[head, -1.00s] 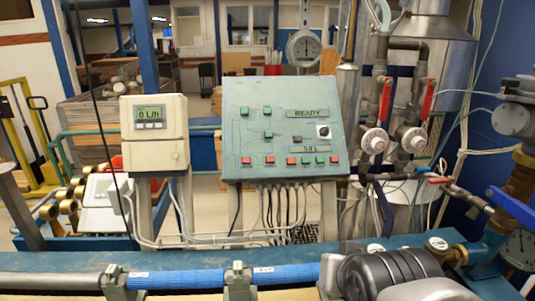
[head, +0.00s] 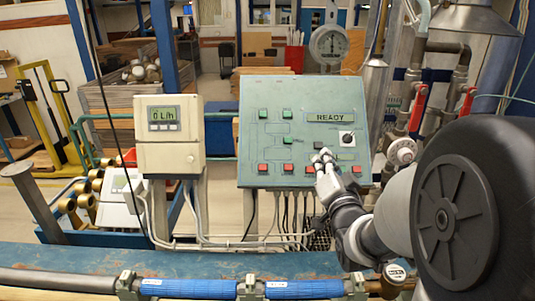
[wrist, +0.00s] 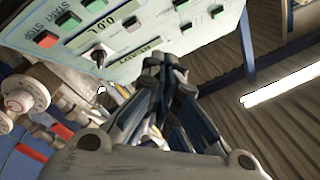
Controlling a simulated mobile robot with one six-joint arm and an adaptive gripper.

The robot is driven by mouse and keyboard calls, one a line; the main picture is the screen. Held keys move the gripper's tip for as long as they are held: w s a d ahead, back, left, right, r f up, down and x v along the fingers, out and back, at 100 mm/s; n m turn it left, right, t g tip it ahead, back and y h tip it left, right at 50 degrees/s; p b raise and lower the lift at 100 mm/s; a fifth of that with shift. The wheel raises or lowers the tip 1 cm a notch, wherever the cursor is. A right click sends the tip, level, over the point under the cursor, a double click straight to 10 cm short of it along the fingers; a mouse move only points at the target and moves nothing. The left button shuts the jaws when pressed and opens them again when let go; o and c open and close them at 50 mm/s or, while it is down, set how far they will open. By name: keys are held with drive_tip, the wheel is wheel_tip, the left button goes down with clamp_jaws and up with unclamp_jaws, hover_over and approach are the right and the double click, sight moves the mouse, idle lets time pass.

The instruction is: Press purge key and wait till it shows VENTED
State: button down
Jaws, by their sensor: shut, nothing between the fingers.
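The green control panel (head: 252,150) stands in the middle of the head view, with several red and green keys. Its upper display (head: 331,118) reads READY. A small dark key (head: 318,146) sits below this display, just above my fingertips; its label is too small to read. My gripper (head: 323,158) is shut and empty, in front of the panel's lower middle, partly hiding the lower display and bottom keys. Contact with a key cannot be told. In the wrist view, my gripper (wrist: 165,65) overlaps the READY display's edge, and the lower display (wrist: 95,6) reads 0.0 L.
A black knob (head: 347,139) sits right of my fingers on the panel. A beige meter box (head: 169,145) reading 0 L/h is to the left. Pipes with red valve levers (head: 419,106) stand at the right. A blue pipe (head: 188,287) runs along the front.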

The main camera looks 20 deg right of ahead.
sight(310, 169)
drive_tip(key=shift+s, duration=0.1)
drive_tip(key=w+d+f+b, duration=0.2)
drive_tip(key=w+f+b, duration=0.2)
drive_tip(key=w+f, duration=0.1)
drive_tip(key=shift+w+f, duration=0.4)
drive_tip(key=shift+w, duration=0.3)
drive_tip(key=shift+a, duration=0.1)
idle(1.3)
drive_tip(key=shift+w+f+b, duration=0.3)
drive_tip(key=shift+f+b, duration=0.05)
drive_tip(key=shift+b, duration=0.3)
